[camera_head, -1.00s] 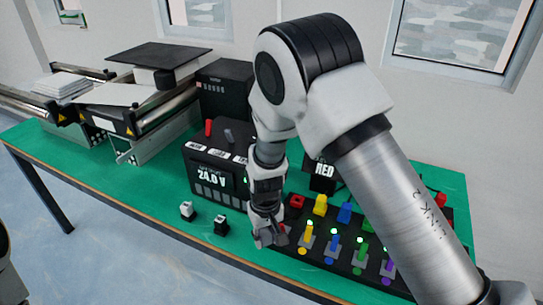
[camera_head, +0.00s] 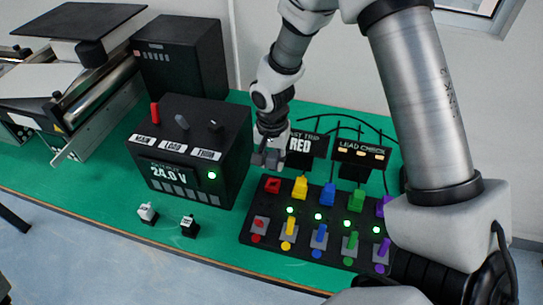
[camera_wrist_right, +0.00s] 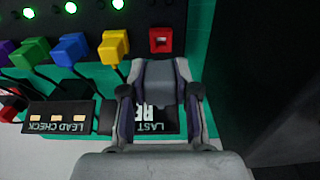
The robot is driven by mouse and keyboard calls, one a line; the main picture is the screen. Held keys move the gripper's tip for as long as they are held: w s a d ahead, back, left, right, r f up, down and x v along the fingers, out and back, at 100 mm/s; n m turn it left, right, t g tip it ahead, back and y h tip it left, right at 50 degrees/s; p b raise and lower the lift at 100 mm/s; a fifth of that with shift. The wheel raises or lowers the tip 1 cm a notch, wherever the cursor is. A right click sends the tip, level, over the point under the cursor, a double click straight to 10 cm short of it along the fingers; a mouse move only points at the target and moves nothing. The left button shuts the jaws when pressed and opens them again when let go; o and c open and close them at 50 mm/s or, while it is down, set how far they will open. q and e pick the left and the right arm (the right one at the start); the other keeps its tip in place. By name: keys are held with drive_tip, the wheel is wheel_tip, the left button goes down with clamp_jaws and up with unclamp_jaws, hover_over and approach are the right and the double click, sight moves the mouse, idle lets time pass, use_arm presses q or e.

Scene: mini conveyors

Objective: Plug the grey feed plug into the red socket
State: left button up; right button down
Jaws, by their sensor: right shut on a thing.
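The red socket (camera_head: 272,185) is an open red frame at the left end of the back row on the black board (camera_head: 310,254). It looks empty, and it also shows in the right wrist view (camera_wrist_right: 160,32). My right gripper (camera_head: 268,158) is just behind the socket in the head view. In the wrist view its fingers (camera_wrist_right: 163,92) are shut on a grey block, which looks like the grey feed plug (camera_wrist_right: 160,75). The plug points at the socket with a small gap between them. My left gripper is not in view.
Yellow (camera_head: 300,187), blue (camera_head: 328,196) and green (camera_head: 356,200) plugs sit right of the socket. A black 24.0 V supply (camera_head: 195,150) stands close on the left. A "LAST TRIP RED" sign (camera_head: 306,148) stands behind.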

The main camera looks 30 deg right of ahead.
sight(272, 169)
drive_tip(key=f, duration=0.1)
drive_tip(key=f+b, duration=0.1)
drive_tip(key=w+d+f, duration=0.1)
drive_tip(key=shift+w+f+b, duration=0.1)
drive_tip(key=shift+f+b, duration=0.15)
drive_tip(key=shift+b, duration=0.15)
drive_tip(key=shift+a+f+b, duration=0.25)
drive_tip(key=shift+f+b, duration=0.5)
drive_tip(key=shift+s+f+b, duration=0.3)
drive_tip(key=shift+f, duration=0.35)
drive_tip(key=shift+w+d+f, duration=0.15)
drive_tip(key=shift+w+f, duration=0.05)
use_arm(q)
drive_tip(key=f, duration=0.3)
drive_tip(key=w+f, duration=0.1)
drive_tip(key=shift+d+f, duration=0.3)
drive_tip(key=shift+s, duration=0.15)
use_arm(e)
drive_tip(key=shift+s+r, duration=0.15)
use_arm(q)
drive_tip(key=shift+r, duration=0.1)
